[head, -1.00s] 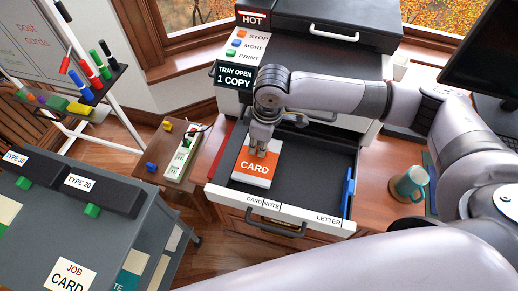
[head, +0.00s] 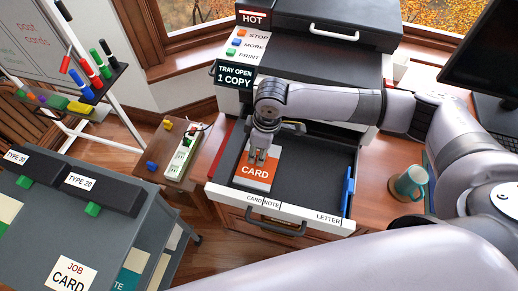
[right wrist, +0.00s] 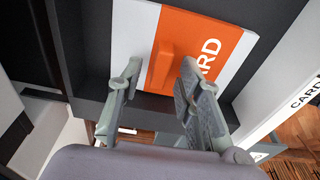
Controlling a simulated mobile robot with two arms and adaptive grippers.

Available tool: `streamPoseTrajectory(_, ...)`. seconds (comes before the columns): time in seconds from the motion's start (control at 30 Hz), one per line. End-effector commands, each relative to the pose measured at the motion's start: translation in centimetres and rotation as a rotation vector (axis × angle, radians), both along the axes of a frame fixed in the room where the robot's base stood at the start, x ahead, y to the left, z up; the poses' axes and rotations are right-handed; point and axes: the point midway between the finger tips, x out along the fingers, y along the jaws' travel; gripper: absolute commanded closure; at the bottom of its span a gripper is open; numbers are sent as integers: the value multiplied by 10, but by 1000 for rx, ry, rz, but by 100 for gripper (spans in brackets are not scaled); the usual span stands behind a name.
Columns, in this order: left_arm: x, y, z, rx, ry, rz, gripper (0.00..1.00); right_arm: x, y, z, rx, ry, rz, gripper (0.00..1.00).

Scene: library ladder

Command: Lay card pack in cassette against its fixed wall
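The card pack (head: 258,171), white with an orange label reading CARD, lies flat in the open cassette (head: 314,168), near its left side. It also shows in the right wrist view (right wrist: 225,50), with an orange raised tab (right wrist: 165,65) on top. My right gripper (head: 257,157) is over the pack; the right wrist view shows its fingers (right wrist: 158,75) apart, one on each side of the tab. My left gripper is not in view.
A blue guide (head: 348,190) stands at the cassette's right side; the floor between is bare. The front edge carries CARD, NOTE and LETTER marks and a handle (head: 275,228). A teal mug (head: 409,183) stands to the right. A grey cabinet (head: 110,225) is at the left.

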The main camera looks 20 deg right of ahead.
Motion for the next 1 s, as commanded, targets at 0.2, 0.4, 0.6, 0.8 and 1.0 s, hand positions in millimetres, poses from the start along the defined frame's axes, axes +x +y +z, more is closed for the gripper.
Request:
streamPoseTrajectory(0.2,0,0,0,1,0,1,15,0,0,1,-1,-1,0,67)
streamPoseTrajectory(0.4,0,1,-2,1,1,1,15,0,-2,22,2,-4,0,67)
streamPoseTrajectory(0.6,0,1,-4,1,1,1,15,-3,-7,64,1,-6,0,67)
streamPoseTrajectory(0.8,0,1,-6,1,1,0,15,-6,-11,102,1,-4,-1,67)
streamPoseTrajectory(1.0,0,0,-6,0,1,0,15,-8,-13,120,0,0,0,67)
